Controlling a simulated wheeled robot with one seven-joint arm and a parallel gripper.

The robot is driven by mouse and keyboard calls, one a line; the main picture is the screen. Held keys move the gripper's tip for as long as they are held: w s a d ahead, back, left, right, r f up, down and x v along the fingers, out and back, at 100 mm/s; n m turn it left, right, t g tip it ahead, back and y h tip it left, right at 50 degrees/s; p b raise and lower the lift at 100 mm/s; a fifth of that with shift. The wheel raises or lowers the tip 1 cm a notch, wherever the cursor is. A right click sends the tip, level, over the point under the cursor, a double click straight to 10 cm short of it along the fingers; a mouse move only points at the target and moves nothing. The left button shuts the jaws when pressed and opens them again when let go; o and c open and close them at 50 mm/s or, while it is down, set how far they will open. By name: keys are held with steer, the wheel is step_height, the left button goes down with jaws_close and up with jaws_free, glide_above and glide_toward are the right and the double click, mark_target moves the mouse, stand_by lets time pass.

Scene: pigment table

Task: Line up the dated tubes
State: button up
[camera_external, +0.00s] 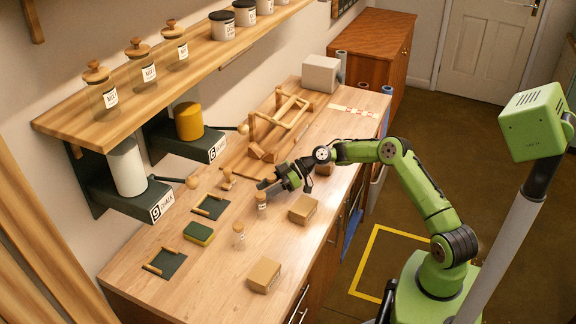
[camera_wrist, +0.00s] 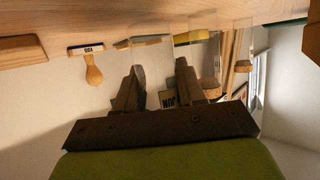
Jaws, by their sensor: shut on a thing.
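My gripper (camera_external: 266,187) reaches over the bench from the right and is shut on a small corked glass tube (camera_external: 262,202). The tube looks upright; I cannot tell whether it touches the bench. In the wrist view its white label (camera_wrist: 168,98) shows between the fingers (camera_wrist: 160,88), with the lettering hard to read. A second corked tube (camera_external: 239,236) stands nearer the front, apart from the gripper. A cork (camera_wrist: 211,87) of another tube shows in the wrist view. Two dark mats with wooden strips, one behind (camera_external: 207,208) and one in front (camera_external: 169,266), lie to the left.
A green and yellow sponge (camera_external: 199,233) lies between the mats. A wooden-handled stamp (camera_external: 227,179) stands behind. Cardboard boxes (camera_external: 303,209) (camera_external: 264,275) sit along the front edge. A wooden rack (camera_external: 263,151) stands behind the arm. A jar shelf (camera_external: 110,117) overhangs the back.

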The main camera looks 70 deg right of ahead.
steer(key=shift+f+b, duration=0.6)
